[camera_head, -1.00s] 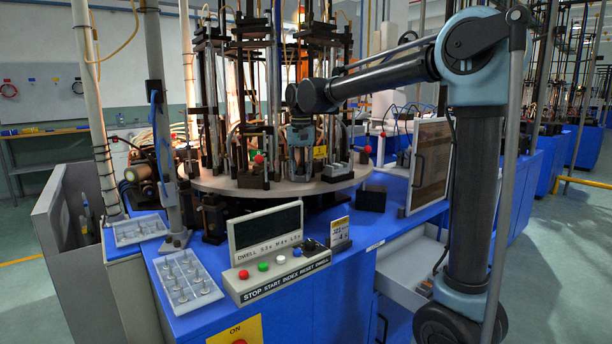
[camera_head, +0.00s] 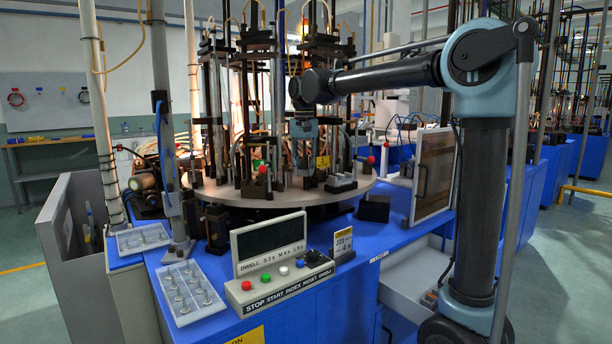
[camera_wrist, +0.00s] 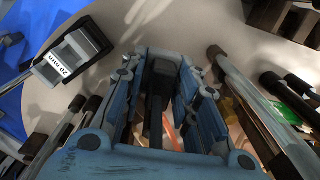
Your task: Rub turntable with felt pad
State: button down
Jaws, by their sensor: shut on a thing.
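The round turntable (camera_head: 330,198) is a pale disc carrying tall upright fixtures; its bare surface also shows in the wrist view (camera_wrist: 205,30). My gripper (camera_head: 305,176) points down over the front part of the disc, among the fixtures. In the wrist view its blue-grey fingers are closed around a dark block (camera_wrist: 160,78), which I take to be the felt pad. The pad's lower face is hidden, so I cannot tell whether it touches the disc.
Dark posts (camera_wrist: 258,110) crowd both sides of my gripper. A holder labelled 20 mm (camera_wrist: 70,58) is at upper left in the wrist view. The control console (camera_head: 275,255) and a tray of small parts (camera_head: 188,290) are in front. An open door panel (camera_head: 432,175) stands at right.

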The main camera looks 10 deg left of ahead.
jog(key=shift+r, duration=0.3)
jog(key=shift+r, duration=0.1)
jog(key=shift+r, duration=1.4)
